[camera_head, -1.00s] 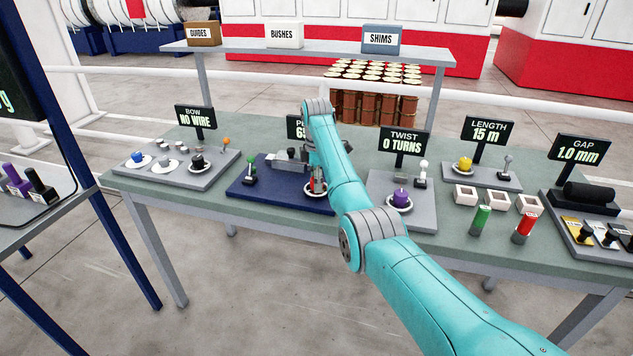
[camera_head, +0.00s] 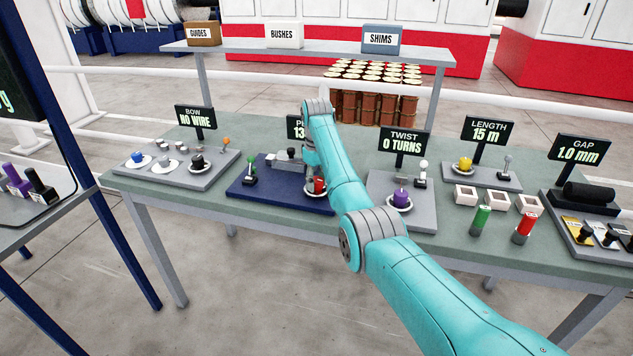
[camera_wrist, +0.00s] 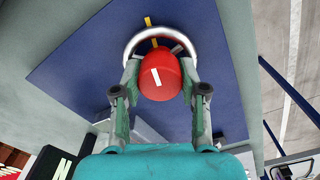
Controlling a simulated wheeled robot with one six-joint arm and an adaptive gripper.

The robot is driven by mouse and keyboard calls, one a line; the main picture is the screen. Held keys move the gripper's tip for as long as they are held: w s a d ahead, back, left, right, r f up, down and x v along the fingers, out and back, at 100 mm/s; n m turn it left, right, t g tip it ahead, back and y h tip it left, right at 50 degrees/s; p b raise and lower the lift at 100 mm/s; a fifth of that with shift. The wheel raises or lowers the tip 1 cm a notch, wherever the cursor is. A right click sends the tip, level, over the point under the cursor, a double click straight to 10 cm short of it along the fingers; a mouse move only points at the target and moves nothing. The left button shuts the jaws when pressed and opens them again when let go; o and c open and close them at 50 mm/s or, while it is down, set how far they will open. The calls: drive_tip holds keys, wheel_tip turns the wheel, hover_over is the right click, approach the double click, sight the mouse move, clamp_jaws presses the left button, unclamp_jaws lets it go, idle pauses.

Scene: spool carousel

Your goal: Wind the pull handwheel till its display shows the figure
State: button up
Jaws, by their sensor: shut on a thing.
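The pull handwheel is a red knob (camera_head: 319,186) on a white dial ring (camera_head: 310,193), set on a dark blue plate (camera_head: 255,197) on the table. In the wrist view the red knob (camera_wrist: 160,76) bears a white mark, and the white ring (camera_wrist: 130,45) has a yellow mark beside it. My gripper (camera_wrist: 160,85) is shut on the red knob, one finger on each side. The pull display (camera_head: 295,127) is partly hidden behind my arm; only its left part, beginning "13", shows.
A green-topped lever (camera_head: 250,172) stands left on the same plate. The twist station with a purple knob (camera_head: 401,196) is close on the right. The bow station (camera_head: 185,170) is left, and length (camera_head: 465,163) and gap (camera_head: 580,148) are farther right.

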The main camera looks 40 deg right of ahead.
sight(317, 179)
drive_tip(key=m, duration=0.5)
drive_tip(key=shift+m, duration=0.3)
drive_tip(key=m, duration=0.5)
idle(0.4)
drive_tip(key=o, duration=1.1)
drive_tip(key=shift+o, duration=0.2)
drive_tip(key=shift+r, duration=3.7)
